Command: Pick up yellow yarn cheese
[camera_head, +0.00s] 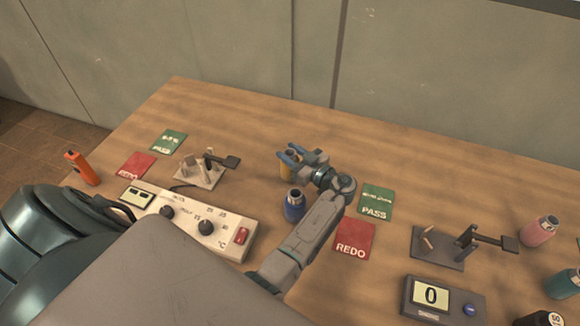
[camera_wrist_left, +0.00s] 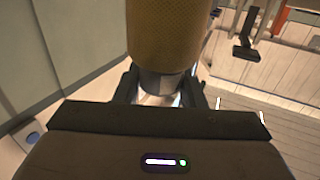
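The yellow yarn cheese (camera_head: 286,166) stands on the wooden table, partly hidden behind my left gripper (camera_head: 301,156). The blue-grey fingers are at its upper part. In the left wrist view the yellow yarn cheese (camera_wrist_left: 165,28) fills the top middle, its grey end pointing down. The dark fingers of my left gripper (camera_wrist_left: 163,92) lie on either side of that grey end. I cannot tell whether they press on it. My right gripper is not in view.
A blue bobbin (camera_head: 294,206) stands close in front, beside my left forearm. A green PASS card (camera_head: 376,202) and a red REDO card (camera_head: 355,240) lie to the right. A white control box (camera_head: 200,222) and a small stand (camera_head: 199,172) are to the left. The table behind is clear.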

